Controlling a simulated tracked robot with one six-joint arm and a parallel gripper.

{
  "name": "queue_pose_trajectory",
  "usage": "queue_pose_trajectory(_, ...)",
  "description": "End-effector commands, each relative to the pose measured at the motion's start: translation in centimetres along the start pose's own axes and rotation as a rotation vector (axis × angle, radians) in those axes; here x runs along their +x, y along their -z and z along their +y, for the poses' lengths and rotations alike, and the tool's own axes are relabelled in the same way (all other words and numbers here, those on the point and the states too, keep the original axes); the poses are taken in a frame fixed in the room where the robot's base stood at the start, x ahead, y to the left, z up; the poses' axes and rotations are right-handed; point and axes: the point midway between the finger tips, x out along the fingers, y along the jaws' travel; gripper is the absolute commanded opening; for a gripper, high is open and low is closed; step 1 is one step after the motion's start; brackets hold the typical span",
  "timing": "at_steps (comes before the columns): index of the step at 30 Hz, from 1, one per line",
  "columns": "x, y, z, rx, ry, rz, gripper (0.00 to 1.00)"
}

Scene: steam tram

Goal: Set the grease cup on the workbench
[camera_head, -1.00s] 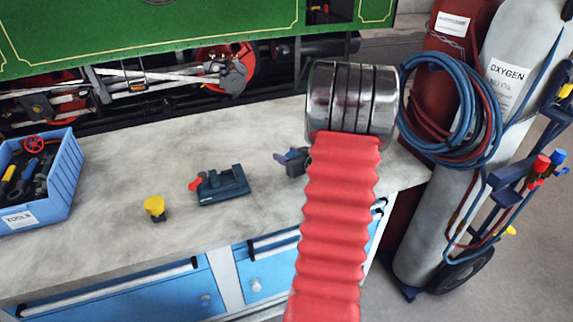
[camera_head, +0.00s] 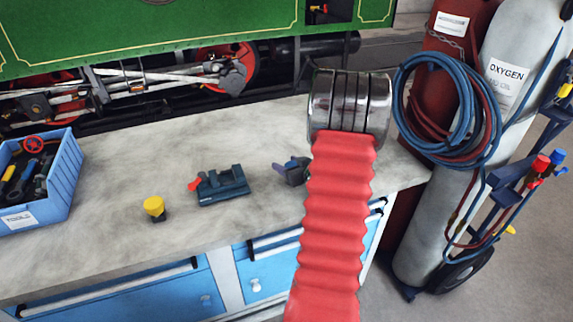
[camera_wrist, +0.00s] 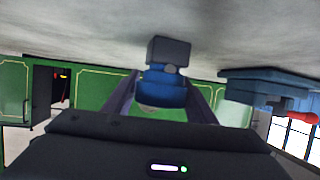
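The grease cup, a small blue body with a dark grey square-edged end (camera_wrist: 168,52), shows in the centre of the wrist view. My gripper (camera_wrist: 162,84) has its two purple-grey fingers on either side of the blue body and looks shut on it. In the head view my gripper (camera_head: 292,171) is low over the right part of the workbench (camera_head: 110,135), partly behind my red arm sleeve, and the cup cannot be made out there. In the wrist view the dark end points toward the bench top (camera_wrist: 80,30); I cannot tell whether it touches.
A dark blue vice (camera_head: 222,186) with a red handle stands left of my gripper. A yellow-topped item (camera_head: 154,207) stands further left, and a blue tool bin (camera_head: 62,182) at the far left. Gas cylinders (camera_head: 440,215) with hoses stand beyond the bench's right end. The back of the bench is clear.

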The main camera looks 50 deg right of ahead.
Motion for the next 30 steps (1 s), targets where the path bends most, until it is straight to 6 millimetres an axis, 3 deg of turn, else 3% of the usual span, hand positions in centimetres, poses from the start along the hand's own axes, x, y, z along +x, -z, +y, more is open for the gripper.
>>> queue_pose_trajectory(5,0.0,0.0,0.0,0.0,0.0,0.0,0.63)
queue_pose_trajectory(17,-0.6,0.2,0.0,-0.001,0.0,0.0,0.63)
queue_pose_trajectory(30,-7.1,0.2,0.1,0.0,-0.003,0.001,0.63)
